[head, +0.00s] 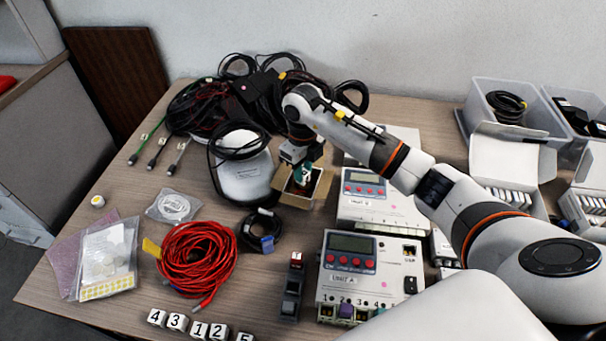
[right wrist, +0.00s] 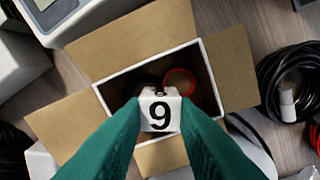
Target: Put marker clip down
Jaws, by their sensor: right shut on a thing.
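My right gripper (right wrist: 160,122) is shut on a small white marker clip with a black 9 (right wrist: 160,113), seen between the green fingers in the right wrist view. The clip is over the opening of a small open cardboard box (right wrist: 222,75). Inside the box a red ring (right wrist: 181,82) and something dark show; the clip hides part of the inside. In the head view my right gripper (head: 303,180) points down at the box (head: 320,187), and the clip cannot be made out there. My left gripper is not in view.
More numbered white clips (head: 177,321) lie in a row at the table's front. Red cable (head: 198,262) and black cable (head: 259,226) coils lie left of two boxed devices, one at the front (head: 340,285). Clear bins (head: 545,118) stand at the right. The left table middle is fairly free.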

